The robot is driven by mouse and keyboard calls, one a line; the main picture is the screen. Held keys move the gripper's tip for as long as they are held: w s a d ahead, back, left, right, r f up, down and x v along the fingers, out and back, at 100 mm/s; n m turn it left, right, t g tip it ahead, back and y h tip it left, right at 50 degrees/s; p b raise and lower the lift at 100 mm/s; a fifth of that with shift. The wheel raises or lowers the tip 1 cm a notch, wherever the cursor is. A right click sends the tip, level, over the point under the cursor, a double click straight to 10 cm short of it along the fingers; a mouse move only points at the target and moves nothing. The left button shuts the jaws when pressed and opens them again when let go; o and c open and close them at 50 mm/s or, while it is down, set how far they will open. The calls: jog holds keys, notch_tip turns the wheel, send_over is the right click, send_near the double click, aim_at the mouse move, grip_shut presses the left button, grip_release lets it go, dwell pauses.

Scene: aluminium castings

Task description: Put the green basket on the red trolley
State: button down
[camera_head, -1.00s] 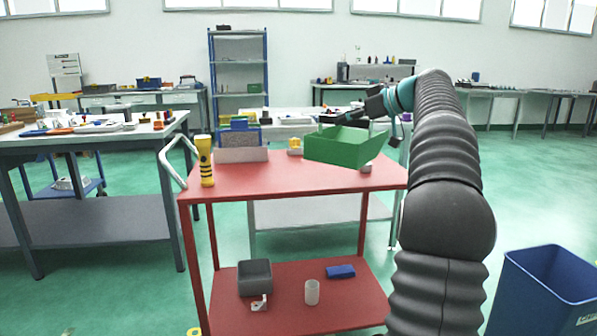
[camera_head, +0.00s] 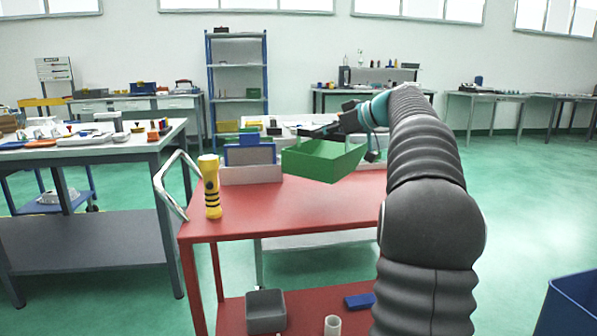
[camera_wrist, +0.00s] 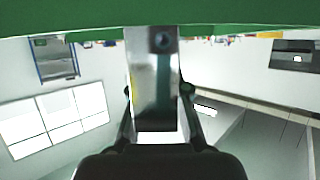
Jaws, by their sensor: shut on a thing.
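The green basket (camera_head: 322,163) is held in the air above the back right part of the red trolley's top (camera_head: 290,205). My gripper (camera_head: 335,131) is shut on the basket's far rim, and the basket is slightly tilted. In the wrist view the basket (camera_wrist: 60,22) is a green band across the top edge, with my gripper (camera_wrist: 158,40) up against it. The fingertips are partly hidden. Whether the basket touches the trolley top cannot be told for certain; it looks apart from it.
A yellow torch (camera_head: 211,187) stands upright at the trolley top's left, by the white handle (camera_head: 172,185). A grey and blue bin (camera_head: 250,160) stands at the back left. The front middle is clear. A blue bin (camera_head: 572,305) stands right.

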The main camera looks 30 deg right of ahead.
aim_at(294, 164)
jog(key=a+f, duration=0.1)
jog(key=a, duration=0.1)
jog(key=w+a+f, duration=0.1)
jog(key=a+f, duration=0.1)
jog(key=w+a+f, duration=0.1)
jog(key=a, duration=0.2)
jog(key=shift+w+f, duration=0.1)
jog(key=shift+f, duration=2.05)
jog(key=shift+f+b, duration=0.2)
jog(key=shift+b, duration=0.15)
jog(key=c, duration=1.2)
grip_release()
jog(key=shift+r+p, duration=0.2)
jog(key=shift+p, duration=0.1)
jog(key=b+v, duration=0.1)
jog(key=v, duration=1.1)
